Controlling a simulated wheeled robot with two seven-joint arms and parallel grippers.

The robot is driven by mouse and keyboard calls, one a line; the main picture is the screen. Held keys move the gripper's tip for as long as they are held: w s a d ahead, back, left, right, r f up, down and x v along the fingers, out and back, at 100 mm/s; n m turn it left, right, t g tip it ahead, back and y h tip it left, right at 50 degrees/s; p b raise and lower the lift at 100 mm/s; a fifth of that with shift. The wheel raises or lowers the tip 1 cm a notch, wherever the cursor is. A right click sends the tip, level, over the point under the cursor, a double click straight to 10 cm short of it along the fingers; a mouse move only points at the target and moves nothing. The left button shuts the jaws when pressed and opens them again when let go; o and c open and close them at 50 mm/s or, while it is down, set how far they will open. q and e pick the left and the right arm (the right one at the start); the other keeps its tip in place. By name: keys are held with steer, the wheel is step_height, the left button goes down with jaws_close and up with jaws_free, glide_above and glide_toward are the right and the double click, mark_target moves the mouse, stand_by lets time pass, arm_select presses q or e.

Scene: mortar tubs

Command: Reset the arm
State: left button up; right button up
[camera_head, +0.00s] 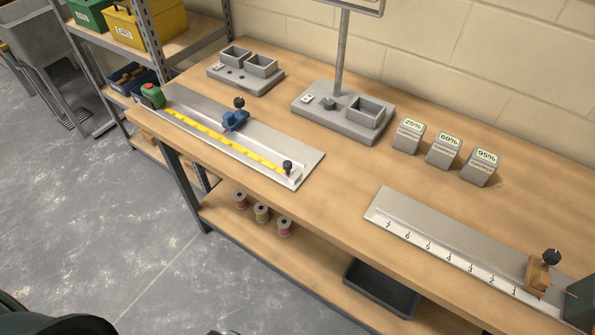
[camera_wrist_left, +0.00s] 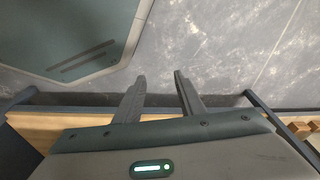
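My left gripper (camera_wrist_left: 159,76) shows in the left wrist view. Its two dark fingers are apart with nothing between them, above the grey concrete floor (camera_wrist_left: 225,45). No gripper fingers show in the head view. Dark rounded parts at its bottom left edge look like mine. My right gripper is in neither view.
The wooden workbench (camera_head: 335,190) carries a yellow-scaled rail (camera_head: 285,145) with a blue slider (camera_head: 235,120). It also bears a numbered rail (camera_head: 450,235) with a wooden slider (camera_head: 538,275), weights (camera_head: 443,150) and grey tub stands (camera_head: 335,120). Open floor (camera_head: 80,200) lies left.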

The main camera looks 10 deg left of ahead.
arm_select(q)
steer(key=s+a+f+g, duration=0.1)
steer(key=s+a+f, duration=0.2)
steer(key=s+f, duration=1.1)
steer(key=shift+s, duration=1.15)
stand_by(0.9)
